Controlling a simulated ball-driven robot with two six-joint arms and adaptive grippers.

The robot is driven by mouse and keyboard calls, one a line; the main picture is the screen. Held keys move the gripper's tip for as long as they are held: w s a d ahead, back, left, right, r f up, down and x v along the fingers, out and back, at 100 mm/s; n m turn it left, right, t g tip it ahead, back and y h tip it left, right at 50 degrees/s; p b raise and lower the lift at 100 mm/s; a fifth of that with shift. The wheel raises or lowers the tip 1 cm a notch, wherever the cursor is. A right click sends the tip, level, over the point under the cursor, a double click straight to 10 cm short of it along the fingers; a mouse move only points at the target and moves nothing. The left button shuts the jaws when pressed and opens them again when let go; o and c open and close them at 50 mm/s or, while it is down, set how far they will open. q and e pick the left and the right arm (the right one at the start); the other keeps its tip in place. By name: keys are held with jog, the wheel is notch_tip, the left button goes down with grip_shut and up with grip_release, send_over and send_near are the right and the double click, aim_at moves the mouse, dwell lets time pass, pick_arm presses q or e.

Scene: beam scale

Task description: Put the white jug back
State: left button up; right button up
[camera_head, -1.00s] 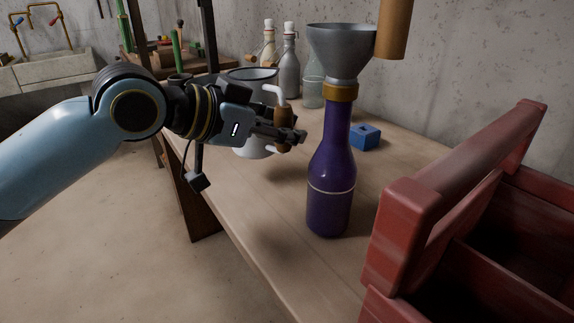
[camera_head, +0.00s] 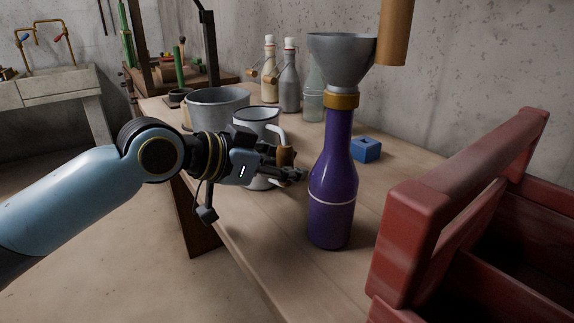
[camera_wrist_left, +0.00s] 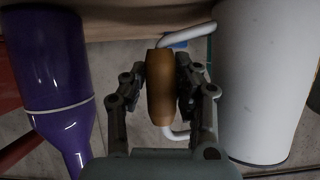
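The white jug (camera_head: 252,118) has a dark rim and a white handle with a brown wooden grip (camera_head: 285,156). It is upright at the table's left side. My left gripper (camera_head: 292,174) is shut on the grip, with the jug's body behind it. In the left wrist view, the fingers (camera_wrist_left: 162,92) lie on both sides of the brown grip (camera_wrist_left: 160,85), and the jug's white wall (camera_wrist_left: 265,75) is to the right. I cannot tell whether the jug's base touches the table. My right gripper is out of view.
A purple bottle (camera_head: 331,190) with a grey funnel (camera_head: 341,60) stands close right of my left gripper. A grey pot (camera_head: 212,108) is behind the jug. A blue block (camera_head: 366,149), several bottles and a red toolbox (camera_head: 400,240) stand on the wooden table (camera_head: 270,240).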

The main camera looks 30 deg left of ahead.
pick_arm(q)
jog(key=shift+o, duration=1.3)
jog(key=shift+r, duration=0.25)
jog(key=p+v, duration=0.3)
jog(key=v, duration=0.3)
jog(key=shift+r, duration=0.15)
jog(key=p+v, duration=0.5)
jog(key=p, duration=0.1)
jog(key=shift+s+a, duration=0.2)
jog(key=shift+s, duration=0.2)
